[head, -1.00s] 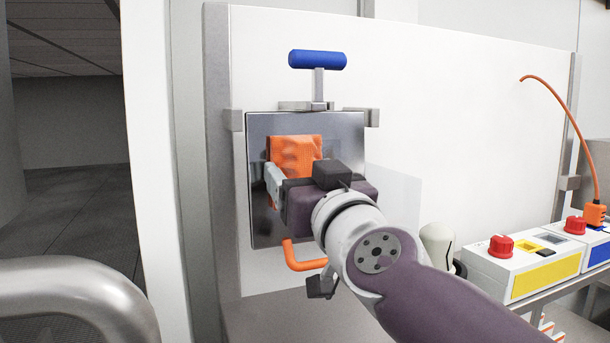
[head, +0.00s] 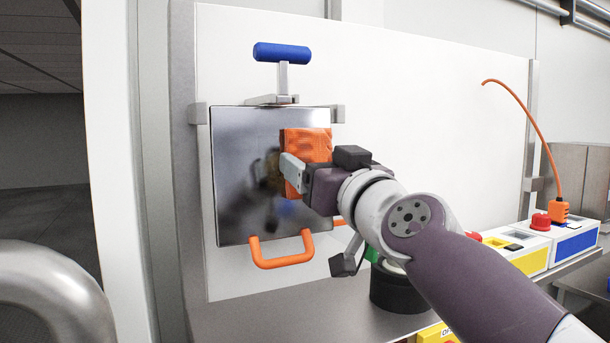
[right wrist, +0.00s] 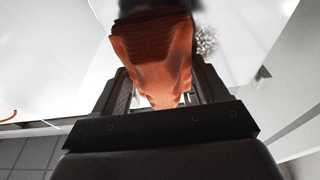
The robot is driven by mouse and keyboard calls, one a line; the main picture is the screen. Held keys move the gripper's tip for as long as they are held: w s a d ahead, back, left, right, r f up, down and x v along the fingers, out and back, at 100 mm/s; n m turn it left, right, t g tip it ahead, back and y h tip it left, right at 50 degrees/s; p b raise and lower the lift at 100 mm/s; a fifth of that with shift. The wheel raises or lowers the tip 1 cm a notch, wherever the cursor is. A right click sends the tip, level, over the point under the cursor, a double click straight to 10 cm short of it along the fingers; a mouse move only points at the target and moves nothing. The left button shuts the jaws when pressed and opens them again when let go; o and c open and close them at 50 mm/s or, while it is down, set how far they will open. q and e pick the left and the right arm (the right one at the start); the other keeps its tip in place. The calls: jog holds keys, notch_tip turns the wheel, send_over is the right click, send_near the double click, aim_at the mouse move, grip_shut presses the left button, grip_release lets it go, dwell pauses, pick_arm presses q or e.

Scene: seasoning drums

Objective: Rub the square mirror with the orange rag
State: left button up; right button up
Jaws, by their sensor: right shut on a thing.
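The square mirror (head: 240,190) is upright on the white panel in the head view, with a dark reflection of my arm in it. My right gripper (head: 292,172) is at the right part of the mirror. It is shut on the orange rag (head: 308,146), which lies at or very near the mirror's face; I cannot tell whether it touches. In the right wrist view the rag (right wrist: 155,55) hangs folded between the fingers of the gripper (right wrist: 160,90). My left gripper is not in view.
A blue-topped T-handle (head: 282,52) stands above the mirror and an orange handle (head: 282,262) sits at its lower edge. White boxes with red buttons (head: 541,222) stand on a shelf at right. A black round container (head: 397,290) is below my arm. The white panel (head: 430,110) is clear.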

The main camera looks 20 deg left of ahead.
aim_at(259, 161)
jog(key=shift+s+a+r+p, duration=0.15)
jog(key=shift+s+a+p, duration=0.2)
jog(key=shift+p, duration=0.1)
jog(key=s+a+p, duration=0.1)
jog(key=s+p, duration=0.1)
jog(key=s+a+p, duration=0.2)
jog(key=shift+a+r, duration=0.1)
jog(key=shift+r, duration=0.05)
jog(key=shift+s+a+p, duration=0.2)
jog(key=shift+p, duration=0.15)
jog(key=shift+s+a+f, duration=0.2)
jog(key=shift+s+f, duration=0.05)
jog(key=shift+f, duration=0.05)
